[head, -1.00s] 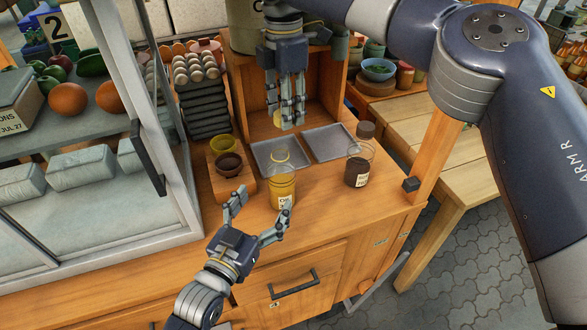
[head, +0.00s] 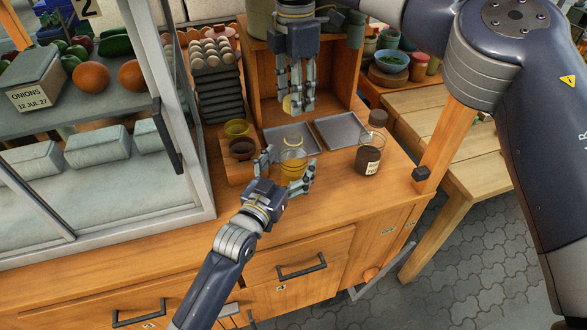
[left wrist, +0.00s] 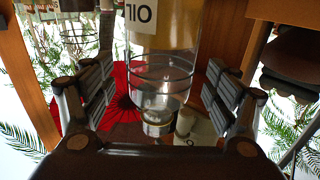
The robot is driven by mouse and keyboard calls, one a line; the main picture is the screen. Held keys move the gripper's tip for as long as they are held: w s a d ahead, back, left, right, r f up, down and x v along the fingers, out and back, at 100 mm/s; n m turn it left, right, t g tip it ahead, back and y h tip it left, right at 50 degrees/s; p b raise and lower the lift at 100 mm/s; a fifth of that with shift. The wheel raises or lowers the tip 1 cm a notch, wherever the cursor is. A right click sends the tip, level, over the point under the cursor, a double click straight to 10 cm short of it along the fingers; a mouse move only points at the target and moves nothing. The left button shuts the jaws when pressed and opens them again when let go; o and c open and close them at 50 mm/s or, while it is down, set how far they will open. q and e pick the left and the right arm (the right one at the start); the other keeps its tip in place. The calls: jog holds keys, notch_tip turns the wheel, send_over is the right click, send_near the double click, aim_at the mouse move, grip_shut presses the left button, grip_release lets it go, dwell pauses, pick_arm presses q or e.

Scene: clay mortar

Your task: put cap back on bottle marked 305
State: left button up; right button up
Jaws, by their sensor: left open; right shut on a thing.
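The clear bottle of yellow liquid (head: 292,168) stands upright on the wooden counter. Its top appears uncapped in the head view, and its label reads OIL, upside down, in the left wrist view (left wrist: 165,30). I cannot read 305 on it. My left gripper (head: 286,172) is open, with one finger on each side of this bottle; gaps show beside it in the left wrist view. My right gripper (head: 297,104) is shut on a small yellow cap-like piece (head: 289,105), above and behind the bottle. Its fingers partly hide that piece.
A dark bottle with a brown cap (head: 369,158) stands to the right, near the counter's edge. Two grey trays (head: 341,131) lie behind.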

pick_arm(q)
jog(key=shift+x, duration=1.3)
jog(key=c, duration=1.6)
pick_arm(e)
jog(key=shift+f, duration=2.45)
